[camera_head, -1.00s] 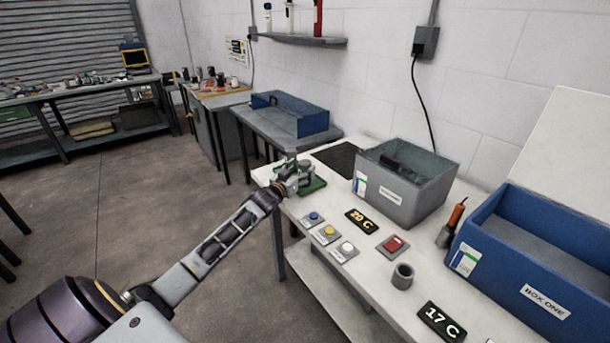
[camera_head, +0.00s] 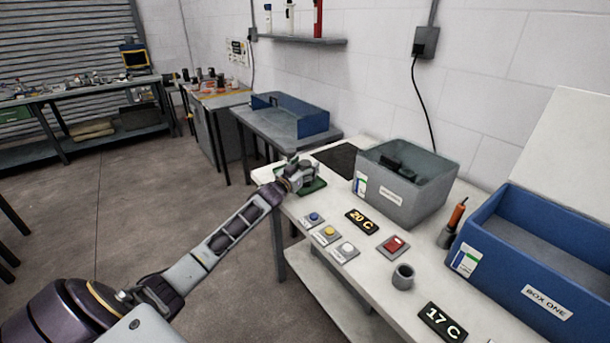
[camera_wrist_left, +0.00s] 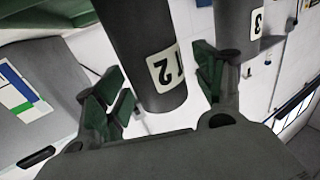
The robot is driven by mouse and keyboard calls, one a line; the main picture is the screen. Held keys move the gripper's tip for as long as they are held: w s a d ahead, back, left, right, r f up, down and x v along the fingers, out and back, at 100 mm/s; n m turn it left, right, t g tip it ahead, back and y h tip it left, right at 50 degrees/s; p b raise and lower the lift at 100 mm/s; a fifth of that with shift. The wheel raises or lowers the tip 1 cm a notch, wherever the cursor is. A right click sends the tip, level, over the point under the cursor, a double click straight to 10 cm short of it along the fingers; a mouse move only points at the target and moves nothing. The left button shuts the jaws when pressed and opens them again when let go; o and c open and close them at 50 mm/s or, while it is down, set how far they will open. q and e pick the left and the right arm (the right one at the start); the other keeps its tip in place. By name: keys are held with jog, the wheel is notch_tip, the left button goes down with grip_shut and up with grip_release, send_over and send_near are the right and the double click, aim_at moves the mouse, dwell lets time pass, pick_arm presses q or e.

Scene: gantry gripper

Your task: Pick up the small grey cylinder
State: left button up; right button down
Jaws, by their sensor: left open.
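My left gripper (camera_head: 299,174) is over the far left end of the white table, by a green base (camera_head: 314,186). In the left wrist view its green-padded fingers (camera_wrist_left: 158,85) are open, one on each side of a dark grey cylinder (camera_wrist_left: 150,50) with a white label. I cannot tell whether the pads touch it. A second grey cylinder (camera_wrist_left: 238,25), labelled 3, is beside the right finger. In the head view the gripper mostly hides these cylinders. A short grey cylinder with an open top (camera_head: 402,277) stands apart near the table's front edge. My right gripper is not in view.
A grey bin (camera_head: 400,205) stands just right of the gripper, with a blue box (camera_head: 520,275) farther right. Push buttons (camera_head: 326,234), a 20 C display (camera_head: 361,221) and a 17 C display (camera_head: 442,322) lie along the table. A screwdriver (camera_head: 455,218) stands upright in a holder.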

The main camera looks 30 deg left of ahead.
pick_arm(q)
jog(key=shift+c, duration=0.3)
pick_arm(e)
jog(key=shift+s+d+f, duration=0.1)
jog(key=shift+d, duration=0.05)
